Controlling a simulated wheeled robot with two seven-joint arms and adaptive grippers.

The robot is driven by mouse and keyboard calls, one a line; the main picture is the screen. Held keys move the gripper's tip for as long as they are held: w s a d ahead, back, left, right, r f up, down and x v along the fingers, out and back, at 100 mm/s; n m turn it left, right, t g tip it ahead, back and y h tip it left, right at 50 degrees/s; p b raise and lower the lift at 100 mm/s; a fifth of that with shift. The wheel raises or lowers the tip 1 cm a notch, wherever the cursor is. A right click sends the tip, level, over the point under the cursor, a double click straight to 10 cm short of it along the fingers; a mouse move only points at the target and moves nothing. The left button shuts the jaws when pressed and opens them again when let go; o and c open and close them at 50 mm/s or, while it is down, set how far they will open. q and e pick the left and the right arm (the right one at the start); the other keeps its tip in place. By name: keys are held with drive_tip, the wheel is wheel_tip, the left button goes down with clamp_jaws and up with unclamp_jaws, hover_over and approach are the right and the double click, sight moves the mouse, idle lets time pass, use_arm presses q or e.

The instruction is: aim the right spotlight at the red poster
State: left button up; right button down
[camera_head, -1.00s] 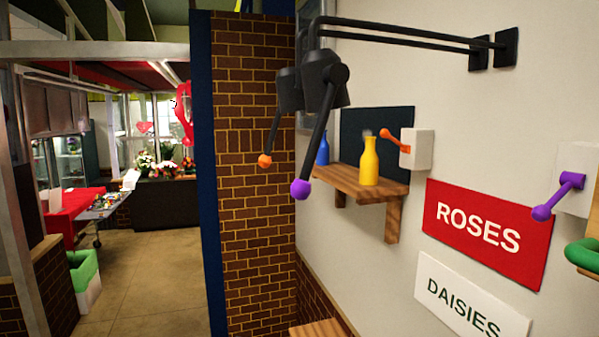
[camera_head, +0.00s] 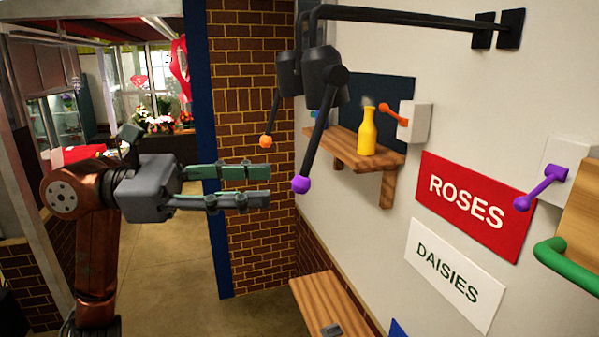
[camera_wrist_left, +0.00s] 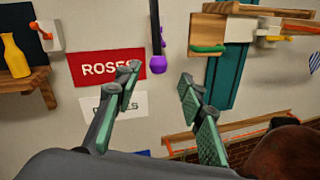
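Two black spotlights hang from a wall arm. The right spotlight (camera_head: 326,82) has a long handle ending in a purple ball (camera_head: 301,185). The left spotlight (camera_head: 290,74) has a handle with an orange ball. The red poster (camera_head: 474,204), reading ROSES, is on the wall at right; it also shows in the left wrist view (camera_wrist_left: 100,68). My left gripper (camera_head: 270,186) is open and empty, its fingertips just left of the purple ball and apart from it. In the left wrist view the purple ball (camera_wrist_left: 157,64) appears between the fingertips. My right gripper is not in view.
A wooden shelf (camera_head: 350,148) with a yellow bottle (camera_head: 367,131) is behind the spotlights. Wall switches have an orange lever (camera_head: 393,115) and a purple lever (camera_head: 541,188). A white DAISIES poster (camera_head: 455,275) hangs below the red one. A wooden bench (camera_head: 330,305) stands below.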

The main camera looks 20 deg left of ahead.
sight(295, 178)
use_arm(q)
drive_tip(key=p+x, duration=0.2)
drive_tip(key=x, duration=0.4)
drive_tip(key=shift+d+r, duration=0.1)
drive_tip(key=shift+d, duration=0.15)
drive_tip(key=shift+w+d+p, duration=0.2)
drive_tip(key=shift+d+p, duration=0.1)
drive_tip(key=shift+p, duration=0.05)
drive_tip(key=shift+w, duration=0.1)
drive_tip(key=shift+d, duration=0.1)
drive_tip(key=shift+c, duration=0.7)
clamp_jaws()
